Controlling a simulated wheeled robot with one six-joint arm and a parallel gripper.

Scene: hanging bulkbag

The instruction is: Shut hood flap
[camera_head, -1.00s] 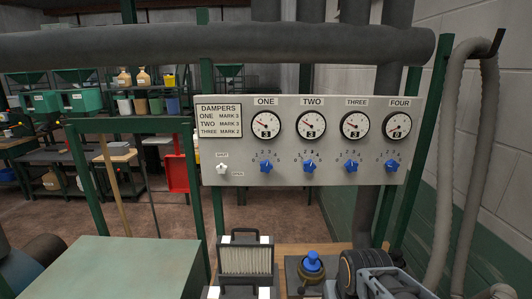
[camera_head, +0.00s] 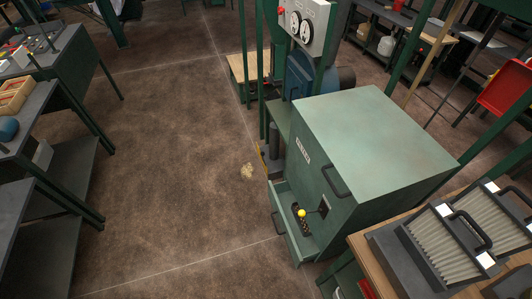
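A green box-shaped hood (camera_head: 375,135) stands right of centre, with a small white label and a dark bar handle (camera_head: 336,180) on its front. Low on its front left, a green panel (camera_head: 281,222) stands out from the body, leaving a gap. This looks like the flap, tilted open. A yellow ball knob (camera_head: 301,213) on a dark slotted plate shows in the gap. How the panel is hinged cannot be told. My gripper is not in view.
Pleated filters (camera_head: 438,244) in dark frames lie on a wooden-topped bench (camera_head: 385,272) at lower right. A gauge panel (camera_head: 305,22) stands behind the hood. Benches (camera_head: 55,55) line the left.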

